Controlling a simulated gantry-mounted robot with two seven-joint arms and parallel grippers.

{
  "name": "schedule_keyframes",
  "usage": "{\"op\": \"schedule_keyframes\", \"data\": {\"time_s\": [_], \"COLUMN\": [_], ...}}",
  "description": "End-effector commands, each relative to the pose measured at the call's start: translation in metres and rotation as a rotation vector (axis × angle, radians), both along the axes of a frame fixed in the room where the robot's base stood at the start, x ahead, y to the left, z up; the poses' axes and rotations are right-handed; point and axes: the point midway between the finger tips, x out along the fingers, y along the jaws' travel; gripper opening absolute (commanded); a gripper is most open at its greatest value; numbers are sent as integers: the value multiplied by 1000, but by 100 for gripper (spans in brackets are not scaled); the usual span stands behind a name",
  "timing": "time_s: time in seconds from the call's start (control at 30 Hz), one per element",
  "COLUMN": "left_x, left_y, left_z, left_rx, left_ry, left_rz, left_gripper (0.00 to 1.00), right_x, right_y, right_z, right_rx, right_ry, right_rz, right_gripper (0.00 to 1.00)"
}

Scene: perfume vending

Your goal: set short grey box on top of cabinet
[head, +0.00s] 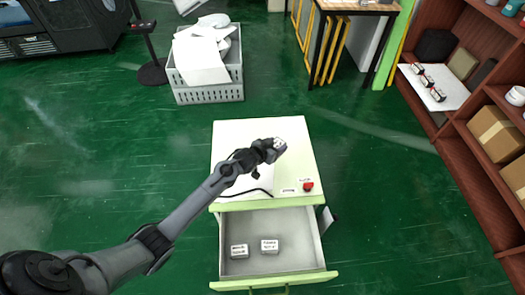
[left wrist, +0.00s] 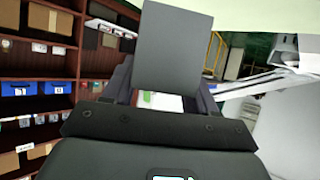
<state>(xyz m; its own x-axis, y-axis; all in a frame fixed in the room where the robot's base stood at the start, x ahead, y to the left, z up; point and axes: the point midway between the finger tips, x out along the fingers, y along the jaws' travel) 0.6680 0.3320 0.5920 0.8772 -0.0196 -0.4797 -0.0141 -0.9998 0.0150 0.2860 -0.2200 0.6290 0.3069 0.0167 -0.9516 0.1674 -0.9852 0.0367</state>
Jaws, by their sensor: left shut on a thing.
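The cabinet (head: 295,137) has a pale top and an open drawer (head: 300,239) at its front. My left gripper (head: 276,148) is over the far right part of the top, shut on a small grey box (head: 280,145). The fingers hide much of the box, and I cannot tell whether it touches the top. In the left wrist view, a pale thing with a green mark (left wrist: 160,101) shows between the fingers. Two small grey boxes with white labels, the left one (head: 239,251) and the right one (head: 270,246), lie in the drawer. My right gripper is not in view.
A red button-like thing (head: 308,186) and small labels lie near the cabinet top's front right. A dark cable crosses its front left. A grey crate (head: 210,95) with white sheets stands behind on the green floor. Brown shelves (head: 460,150) stand at right.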

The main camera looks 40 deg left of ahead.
Motion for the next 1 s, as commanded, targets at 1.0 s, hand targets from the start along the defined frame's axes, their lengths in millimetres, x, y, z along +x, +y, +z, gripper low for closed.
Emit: {"op": "schedule_keyframes", "data": {"time_s": [1.0], "left_x": [9], "left_y": [69], "left_z": [-82], "left_rx": [0], "left_ry": [-2], "left_rz": [0], "left_gripper": [17], "right_x": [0], "right_y": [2], "right_z": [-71], "right_rx": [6], "right_ry": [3], "right_rz": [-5], "right_gripper": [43]}}
